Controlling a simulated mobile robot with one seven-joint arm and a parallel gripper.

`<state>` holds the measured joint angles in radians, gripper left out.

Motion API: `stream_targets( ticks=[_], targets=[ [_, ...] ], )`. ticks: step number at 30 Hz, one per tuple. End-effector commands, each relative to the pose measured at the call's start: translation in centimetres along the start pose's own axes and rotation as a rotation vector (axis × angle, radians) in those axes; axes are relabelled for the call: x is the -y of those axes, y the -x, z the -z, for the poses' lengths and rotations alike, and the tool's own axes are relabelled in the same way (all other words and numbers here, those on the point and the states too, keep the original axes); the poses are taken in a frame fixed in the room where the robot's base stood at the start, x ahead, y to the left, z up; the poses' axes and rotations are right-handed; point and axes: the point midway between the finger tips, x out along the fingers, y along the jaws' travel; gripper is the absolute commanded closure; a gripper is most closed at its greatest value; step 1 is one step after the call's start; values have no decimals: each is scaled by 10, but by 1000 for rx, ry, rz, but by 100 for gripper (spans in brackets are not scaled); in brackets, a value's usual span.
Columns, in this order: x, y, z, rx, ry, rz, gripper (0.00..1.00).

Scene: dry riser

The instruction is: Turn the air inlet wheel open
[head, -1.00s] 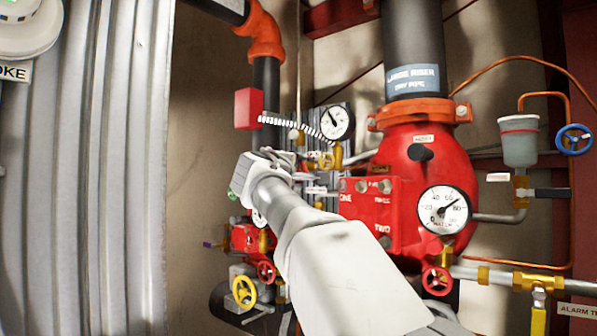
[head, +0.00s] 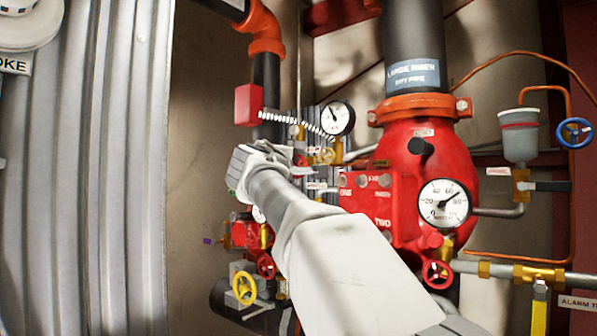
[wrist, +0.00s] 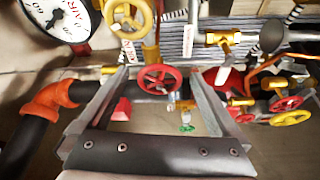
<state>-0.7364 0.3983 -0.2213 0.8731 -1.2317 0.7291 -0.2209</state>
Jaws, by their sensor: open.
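My gripper (wrist: 160,76) is open and empty, with its two fingers spread in the wrist view. A small red handwheel (wrist: 160,79) shows in the gap between the fingertips; I cannot tell its distance from them. A yellow handwheel (wrist: 128,14) is just above it in the wrist view, with a white tag (wrist: 128,50) beside it. The tag's words are unreadable, so I cannot tell for sure which wheel is the air inlet. In the head view my wrist (head: 255,165) hides the fingers and part of the valves; a small yellow wheel (head: 327,155) shows to its right.
An air gauge (head: 337,119) stands close above the small valves. The red riser body (head: 450,160) with its water gauge (head: 444,203) is to the right. Lower down are a yellow wheel (head: 244,288) and red wheels (head: 437,274). A grey corrugated panel (head: 85,180) stands left.

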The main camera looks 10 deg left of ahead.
Motion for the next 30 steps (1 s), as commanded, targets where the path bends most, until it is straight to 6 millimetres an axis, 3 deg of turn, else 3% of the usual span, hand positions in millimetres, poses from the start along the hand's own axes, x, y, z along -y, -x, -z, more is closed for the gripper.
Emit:
stream_targets(
  ticks=[12,18,24,30],
  targets=[
    [5,98,0,-6,-4,-1,1],
    [3,137,-1,-4,-3,-1,1],
    [1,156,0,-2,0,-1,1],
    [0,159,-1,1,0,-1,1]
  ],
)
